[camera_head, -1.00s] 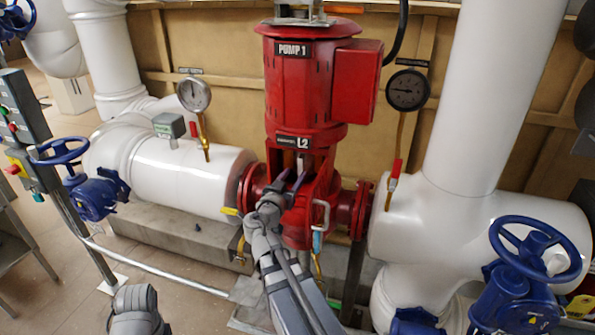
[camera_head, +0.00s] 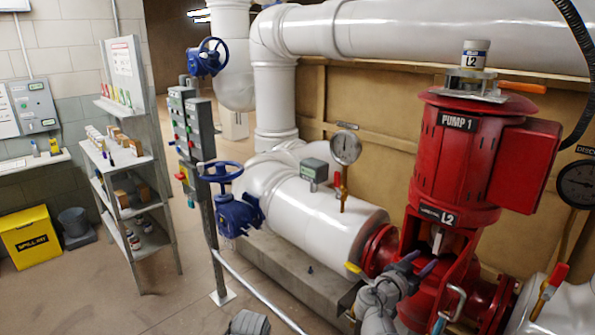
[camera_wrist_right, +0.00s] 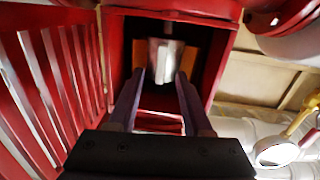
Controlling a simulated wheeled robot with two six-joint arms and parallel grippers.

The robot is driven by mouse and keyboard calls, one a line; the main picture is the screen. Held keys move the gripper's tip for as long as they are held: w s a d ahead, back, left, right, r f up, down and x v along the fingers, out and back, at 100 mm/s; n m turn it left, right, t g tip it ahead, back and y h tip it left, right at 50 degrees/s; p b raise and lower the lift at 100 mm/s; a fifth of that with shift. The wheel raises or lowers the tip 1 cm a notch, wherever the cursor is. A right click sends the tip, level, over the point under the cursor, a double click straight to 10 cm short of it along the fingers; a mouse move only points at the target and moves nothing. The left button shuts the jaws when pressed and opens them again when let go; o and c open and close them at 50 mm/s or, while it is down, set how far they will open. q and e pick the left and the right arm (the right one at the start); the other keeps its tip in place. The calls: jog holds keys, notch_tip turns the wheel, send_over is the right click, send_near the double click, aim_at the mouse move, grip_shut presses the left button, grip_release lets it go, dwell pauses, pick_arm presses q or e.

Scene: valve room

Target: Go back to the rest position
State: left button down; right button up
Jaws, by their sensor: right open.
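My right gripper (camera_head: 418,263) is in front of the opening low in the red pump (camera_head: 470,165) labelled PUMP 1 and L2. Its two purple-grey fingers are apart with nothing held. In the right wrist view the open fingers (camera_wrist_right: 160,85) point into the red pump housing (camera_wrist_right: 225,60). A grey metal shaft piece (camera_wrist_right: 163,58) shows beyond and between the fingertips; I cannot tell if they touch it. A grey part of my own arm shows at the bottom edge of the head view. My left gripper is not in view.
A white pipe (camera_head: 310,215) with a gauge (camera_head: 345,148) and a blue handwheel (camera_head: 220,172) lies left of the pump. A shelf rack (camera_head: 125,185), yellow spill kit box (camera_head: 31,237) and bucket (camera_head: 74,222) stand at left. A small jar (camera_head: 475,54) sits on the pump top. Floor at left is clear.

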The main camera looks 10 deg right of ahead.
jog(key=s+a+f+n+g+y, duration=0.45)
jog(key=a+f, duration=0.25)
jog(key=f, duration=0.2)
jog(key=s+a+f+n+g+y, duration=0.3)
jog(key=a+f+y, duration=0.35)
jog(key=f, duration=0.35)
jog(key=s+a+r+n+g+y+p, duration=0.1)
jog(key=s+a+n+p, duration=0.1)
jog(key=a, duration=0.8)
jog(key=s+a+r+n+g+y+p, duration=0.1)
jog(key=s+a+n, duration=0.4)
jog(key=a, duration=0.5)
jog(key=shift+s+r+g+p, duration=0.35)
jog(key=shift+s+r+p, duration=0.35)
jog(key=shift+p, duration=0.35)
